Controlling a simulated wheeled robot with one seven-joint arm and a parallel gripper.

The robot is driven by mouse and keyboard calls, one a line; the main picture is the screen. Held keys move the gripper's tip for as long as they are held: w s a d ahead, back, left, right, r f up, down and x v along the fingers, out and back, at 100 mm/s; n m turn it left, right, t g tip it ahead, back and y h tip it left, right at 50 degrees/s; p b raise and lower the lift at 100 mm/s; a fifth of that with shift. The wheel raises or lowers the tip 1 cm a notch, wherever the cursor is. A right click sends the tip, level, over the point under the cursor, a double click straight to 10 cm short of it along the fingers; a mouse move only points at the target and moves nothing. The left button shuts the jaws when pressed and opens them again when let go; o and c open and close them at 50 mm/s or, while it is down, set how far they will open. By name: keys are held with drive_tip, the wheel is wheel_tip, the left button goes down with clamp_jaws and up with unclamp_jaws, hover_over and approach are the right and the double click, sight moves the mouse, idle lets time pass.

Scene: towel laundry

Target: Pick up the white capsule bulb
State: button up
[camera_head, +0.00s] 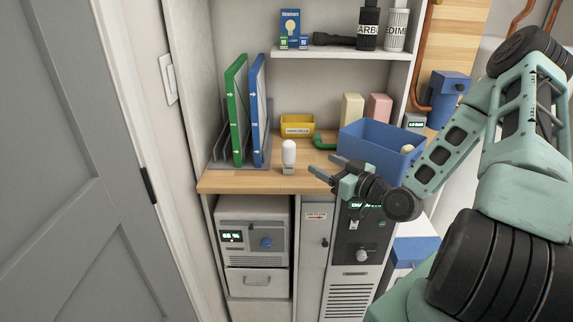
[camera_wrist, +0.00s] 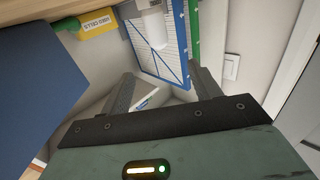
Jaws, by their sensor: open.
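The white capsule bulb (camera_head: 289,152) stands upright on a small grey base on the wooden counter, near its front edge. In the wrist view the bulb (camera_wrist: 153,28) shows near the top, beyond and between the finger lines, partly cut by the frame edge. My gripper (camera_head: 321,163) is open and empty, to the right of the bulb in the head view, with its fingers pointing left toward it. The fingers (camera_wrist: 162,72) are spread apart in the wrist view. A gap separates the fingertips from the bulb.
A blue bin (camera_head: 372,145) stands at the right, close to my gripper. The wooden counter (camera_head: 225,182) is bare at the front left.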

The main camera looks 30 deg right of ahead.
sight(294, 148)
drive_tip(key=w, duration=0.2)
drive_tip(key=w+a, duration=0.1)
drive_tip(key=w, duration=0.5)
drive_tip(key=shift+w+a+r, duration=0.1)
drive_tip(key=shift+w+a, duration=0.1)
drive_tip(key=shift+w, duration=0.05)
drive_tip(key=shift+w+a+p, duration=0.2)
drive_tip(key=shift+w+p, duration=0.4)
drive_tip(key=shift+w, duration=1.05)
drive_tip(key=shift+w+a+p, duration=0.15)
drive_tip(key=shift+w+p, duration=0.4)
drive_tip(key=shift+w, duration=1.05)
drive_tip(key=c, duration=1.1)
